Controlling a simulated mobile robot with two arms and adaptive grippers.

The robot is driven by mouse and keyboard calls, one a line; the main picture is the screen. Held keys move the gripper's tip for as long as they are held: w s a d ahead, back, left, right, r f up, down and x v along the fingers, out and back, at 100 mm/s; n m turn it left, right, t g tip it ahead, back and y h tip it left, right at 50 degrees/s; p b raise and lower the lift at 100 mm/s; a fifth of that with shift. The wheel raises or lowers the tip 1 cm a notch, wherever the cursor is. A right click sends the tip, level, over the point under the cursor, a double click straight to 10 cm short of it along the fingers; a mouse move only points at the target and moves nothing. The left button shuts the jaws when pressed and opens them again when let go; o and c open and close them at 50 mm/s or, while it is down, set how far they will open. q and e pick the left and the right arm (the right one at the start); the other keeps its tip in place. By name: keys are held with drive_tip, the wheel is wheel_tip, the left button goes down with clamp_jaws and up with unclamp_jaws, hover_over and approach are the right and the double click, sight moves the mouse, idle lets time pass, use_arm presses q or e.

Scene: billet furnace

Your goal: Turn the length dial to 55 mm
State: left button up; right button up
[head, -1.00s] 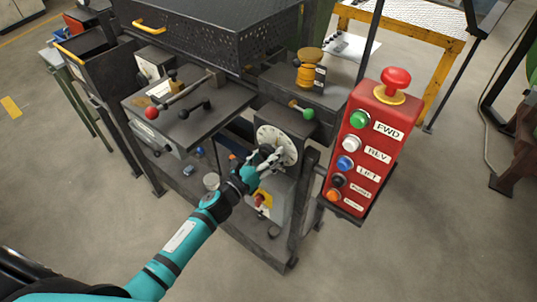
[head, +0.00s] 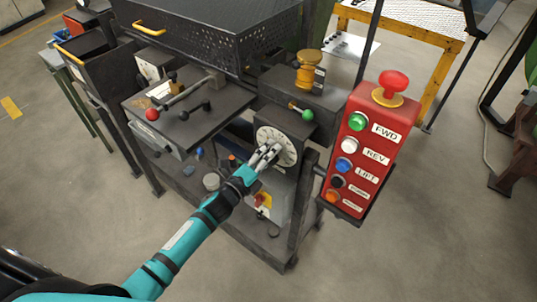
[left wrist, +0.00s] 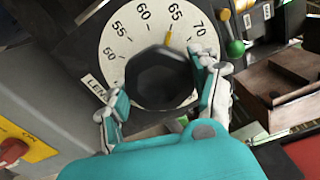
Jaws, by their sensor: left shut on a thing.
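The length dial (head: 286,142) is a white round scale on the front of the machine. In the left wrist view its scale (left wrist: 119,52) shows 50 to 70, with a dark faceted knob (left wrist: 160,78) in the middle. A yellow pointer mark (left wrist: 168,38) above the knob lines up at about 65. My left gripper (head: 270,152) is at the dial, and it also shows in the left wrist view (left wrist: 162,84). Its fingers are shut on the knob, one on each side. They hide part of the lower scale. My right gripper is not in view.
A red button box (head: 365,150) stands just right of the dial. A green-knobbed lever (head: 307,115) is close above it. A yellow panel with a red switch (head: 262,200) is below. A red-knobbed lever (head: 152,114) lies on the bench at left.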

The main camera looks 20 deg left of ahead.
use_arm(q)
drive_tip(key=n+p, duration=0.1)
drive_tip(key=n, duration=0.5)
drive_tip(key=n+p, duration=0.1)
drive_tip(key=n, duration=0.4)
drive_tip(key=shift+n, duration=0.3)
idle(0.4)
drive_tip(key=o, duration=1.2)
drive_tip(key=shift+c, duration=0.2)
drive_tip(key=shift+s+a, duration=0.1)
drive_tip(key=shift+s, duration=0.15)
drive_tip(key=v, duration=1.1)
drive_tip(key=shift+s, duration=0.3)
drive_tip(key=shift+a+r, duration=0.1)
